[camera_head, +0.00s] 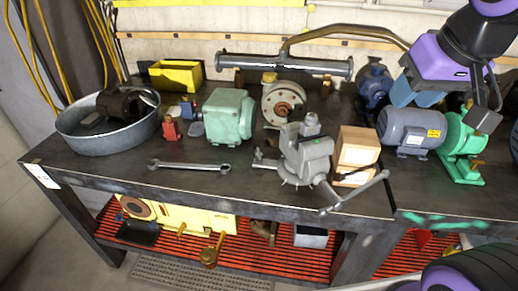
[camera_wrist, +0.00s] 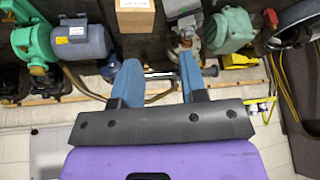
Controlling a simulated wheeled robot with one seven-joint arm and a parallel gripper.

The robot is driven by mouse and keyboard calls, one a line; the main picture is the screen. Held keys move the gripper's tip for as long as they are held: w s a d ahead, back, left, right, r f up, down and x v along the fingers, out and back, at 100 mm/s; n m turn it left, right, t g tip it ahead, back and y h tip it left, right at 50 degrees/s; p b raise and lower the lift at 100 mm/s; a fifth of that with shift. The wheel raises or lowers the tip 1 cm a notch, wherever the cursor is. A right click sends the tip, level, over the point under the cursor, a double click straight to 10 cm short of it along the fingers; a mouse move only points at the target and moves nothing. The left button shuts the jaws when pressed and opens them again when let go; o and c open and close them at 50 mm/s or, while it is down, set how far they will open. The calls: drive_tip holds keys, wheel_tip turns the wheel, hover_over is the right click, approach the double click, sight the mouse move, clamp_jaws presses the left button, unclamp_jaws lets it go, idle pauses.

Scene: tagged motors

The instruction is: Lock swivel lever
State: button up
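A grey bench vise (camera_head: 308,158) stands at the front edge of the dark workbench. A short lever (camera_head: 266,162) sticks out low on its left side, and a long bar handle (camera_head: 352,194) reaches out to the front right. I cannot tell which one is the swivel lever, or whether it is locked. My gripper (camera_head: 416,98) is at the upper right, well away from the vise. In the wrist view its two blue fingers (camera_wrist: 158,75) are apart with nothing between them. Only a grey part of the vise (camera_wrist: 180,8) shows at that view's top edge.
A cardboard box (camera_head: 356,150) stands just right of the vise. A grey-blue motor (camera_head: 405,130) and green pump (camera_head: 462,150) are further right. A wrench (camera_head: 190,167), green motor (camera_head: 230,118) and metal basin (camera_head: 75,128) are left. A pipe (camera_head: 290,65) lies behind.

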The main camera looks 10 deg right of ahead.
drive_tip(key=w+a+f, duration=0.3)
drive_tip(key=w+a, duration=0.1)
drive_tip(key=w, duration=0.3)
drive_tip(key=y, duration=0.2)
hover_over(261, 161)
drive_tip(key=s+d, duration=0.2)
drive_tip(key=s, duration=0.2)
wheel_tip(261, 161, down, 22)
drive_tip(key=shift+g, duration=0.3)
drive_tip(key=x, duration=1)
drive_tip(key=shift+w+d+f, duration=0.15)
drive_tip(key=shift+d+f, duration=0.05)
drive_tip(key=shift+f, duration=0.1)
